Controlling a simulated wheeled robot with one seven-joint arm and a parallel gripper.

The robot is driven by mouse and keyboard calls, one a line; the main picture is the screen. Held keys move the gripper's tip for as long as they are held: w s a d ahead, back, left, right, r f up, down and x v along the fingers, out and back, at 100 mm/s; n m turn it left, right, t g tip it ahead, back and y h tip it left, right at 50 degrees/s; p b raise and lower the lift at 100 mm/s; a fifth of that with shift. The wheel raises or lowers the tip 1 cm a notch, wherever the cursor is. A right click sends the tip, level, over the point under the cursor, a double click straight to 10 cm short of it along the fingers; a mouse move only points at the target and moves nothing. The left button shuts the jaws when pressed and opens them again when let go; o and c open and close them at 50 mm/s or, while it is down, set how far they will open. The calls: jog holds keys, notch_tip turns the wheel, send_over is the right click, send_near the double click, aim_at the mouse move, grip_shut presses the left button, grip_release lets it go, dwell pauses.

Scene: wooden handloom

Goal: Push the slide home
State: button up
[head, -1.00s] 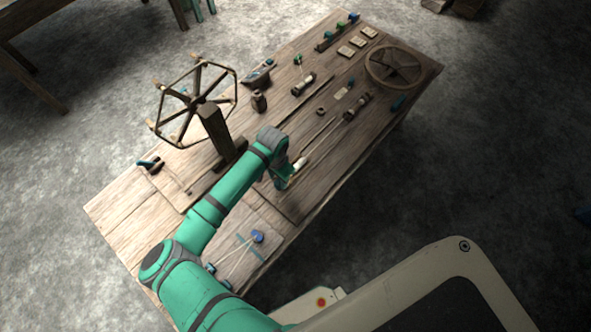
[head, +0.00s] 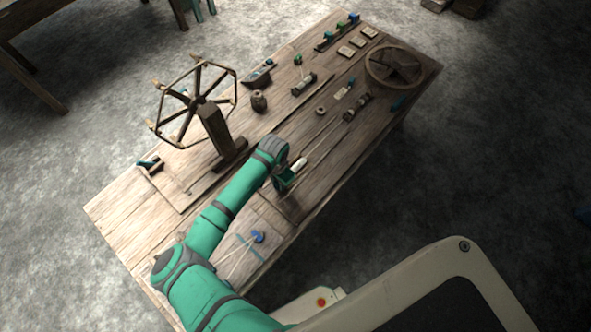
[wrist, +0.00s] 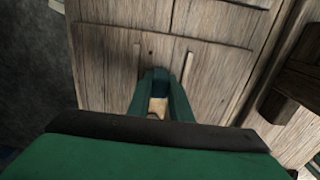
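My gripper (wrist: 157,76) points down at the tabletop in the wrist view. Its two green fingers appear to meet at the tips, with a small gap behind them where pale wood shows. Two thin wooden strips (wrist: 187,68) lie on the boards, one to each side ahead of the fingers, with a small dark hole between them. I cannot pick out the slide for certain; the gripper and arm hide part of that area.
The wooden bench (head: 125,220) carries a spoked wheel on a post (head: 200,100) left of my arm. A round wooden wheel (head: 394,66) lies at the far right end. Several small parts lie farther along.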

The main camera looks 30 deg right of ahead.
jog(key=w+d, duration=0.2)
jog(key=d, duration=0.5)
jog(key=w+d, duration=0.3)
jog(key=d, duration=0.4)
jog(key=w+d, duration=0.3)
jog(key=d, duration=0.5)
jog(key=shift+w+d+r, duration=0.1)
jog(key=shift+w, duration=0.05)
jog(key=o, duration=0.9)
jog(key=shift+o, duration=0.2)
notch_tip(320, 180, up, 7)
